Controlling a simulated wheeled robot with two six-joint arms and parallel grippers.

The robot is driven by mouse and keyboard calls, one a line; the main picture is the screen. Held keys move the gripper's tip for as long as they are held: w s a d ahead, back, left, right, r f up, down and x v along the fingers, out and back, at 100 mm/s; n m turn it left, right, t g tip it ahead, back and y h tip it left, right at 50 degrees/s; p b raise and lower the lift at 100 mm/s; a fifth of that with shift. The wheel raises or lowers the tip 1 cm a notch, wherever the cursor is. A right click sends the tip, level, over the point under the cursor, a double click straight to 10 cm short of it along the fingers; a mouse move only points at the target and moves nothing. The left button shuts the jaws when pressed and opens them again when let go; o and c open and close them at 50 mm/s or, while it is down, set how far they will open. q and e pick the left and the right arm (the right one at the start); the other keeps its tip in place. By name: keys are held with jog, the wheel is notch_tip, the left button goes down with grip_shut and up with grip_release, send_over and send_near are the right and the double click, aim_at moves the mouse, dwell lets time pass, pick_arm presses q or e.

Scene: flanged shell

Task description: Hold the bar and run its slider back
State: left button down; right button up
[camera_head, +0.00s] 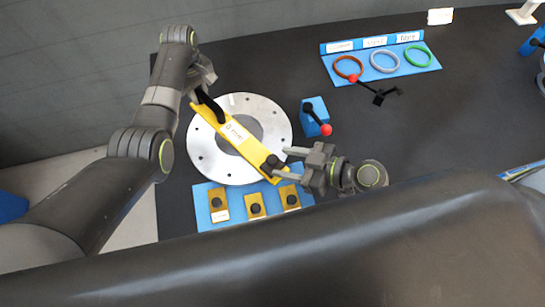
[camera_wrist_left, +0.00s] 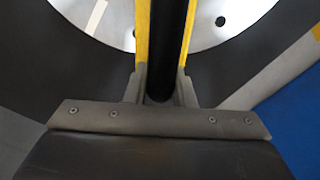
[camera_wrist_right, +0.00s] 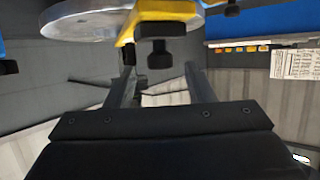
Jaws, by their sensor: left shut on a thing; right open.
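A yellow bar (camera_head: 222,125) with a white label lies slantwise over a silver flanged disc (camera_head: 205,160). A black handle (camera_head: 211,106) stands at its upper left end. My left gripper (camera_head: 201,92) is shut on this handle; the left wrist view shows the black handle (camera_wrist_left: 172,45) between its fingers. A black slider knob (camera_head: 272,161) is at the bar's lower right end. My right gripper (camera_head: 285,162) is open beside the knob. In the right wrist view the knob (camera_wrist_right: 160,55) is ahead, between the open fingers (camera_wrist_right: 162,80); contact cannot be seen.
A blue mat (camera_head: 235,211) with several small yellow knobbed plates lies below the disc. A blue block (camera_head: 314,112) with a red-balled lever stands to the right. A blue tray (camera_head: 392,71) with three rings is at the back. The dark table is clear at right.

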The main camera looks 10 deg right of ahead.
aim_at(272, 159)
jog(key=shift+x, duration=2.25)
grip_shut()
